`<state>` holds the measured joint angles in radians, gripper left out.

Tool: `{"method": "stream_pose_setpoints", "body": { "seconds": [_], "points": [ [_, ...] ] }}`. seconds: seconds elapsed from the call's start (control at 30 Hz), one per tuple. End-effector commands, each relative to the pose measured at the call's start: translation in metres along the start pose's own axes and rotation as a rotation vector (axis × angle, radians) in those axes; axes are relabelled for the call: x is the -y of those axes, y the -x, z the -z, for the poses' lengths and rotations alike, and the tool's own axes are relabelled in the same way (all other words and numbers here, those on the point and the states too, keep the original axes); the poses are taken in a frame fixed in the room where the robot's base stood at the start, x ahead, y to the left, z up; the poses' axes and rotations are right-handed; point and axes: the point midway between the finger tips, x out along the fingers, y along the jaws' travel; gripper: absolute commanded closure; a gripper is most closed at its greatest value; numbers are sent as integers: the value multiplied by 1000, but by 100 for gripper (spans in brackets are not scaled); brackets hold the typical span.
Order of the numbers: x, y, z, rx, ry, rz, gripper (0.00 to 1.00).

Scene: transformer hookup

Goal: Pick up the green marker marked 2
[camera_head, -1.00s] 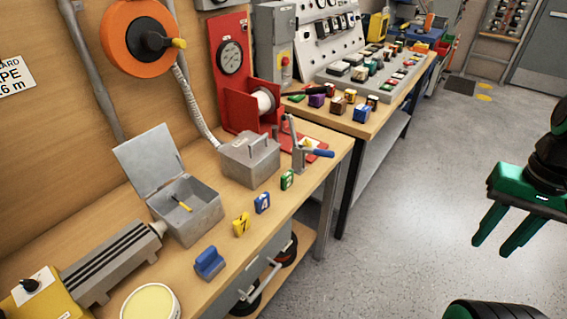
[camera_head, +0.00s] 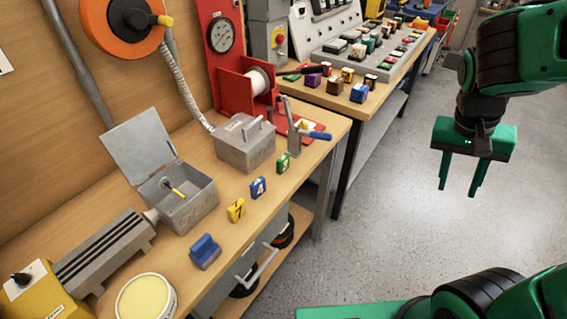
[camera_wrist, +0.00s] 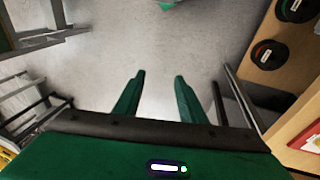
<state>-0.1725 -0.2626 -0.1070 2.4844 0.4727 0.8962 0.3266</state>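A small green marker (camera_head: 283,163) stands upright on the front part of the near wooden bench, beyond the blue marker with a 4 (camera_head: 258,187) and the yellow marker (camera_head: 236,210). The figure on the green one is too small to read surely. My gripper (camera_head: 459,193) hangs over the floor to the right of the bench, well apart from the markers, with its fingers pointing down. In the wrist view my gripper's fingers (camera_wrist: 159,78) are spread with only floor between them. The gripper is open and empty.
A grey junction box (camera_head: 244,150) and a blue-handled lever clamp (camera_head: 315,136) stand close to the green marker. An open grey box (camera_head: 187,203) and a blue block (camera_head: 205,251) are nearer. The floor (camera_head: 390,220) right of the bench is clear.

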Motion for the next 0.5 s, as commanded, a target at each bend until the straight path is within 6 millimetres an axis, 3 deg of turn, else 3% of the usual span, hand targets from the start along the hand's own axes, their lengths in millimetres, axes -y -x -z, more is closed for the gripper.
{"method": "stream_pose_setpoints", "body": {
  "seconds": [0.03, 0.27, 0.5],
  "points": [
    [20, 1, 6, -34, 10, -28, 63],
    [104, 12, 21, -238, -14, -101, 63],
    [205, 31, 0, -491, -20, -77, 63]
  ]
}}
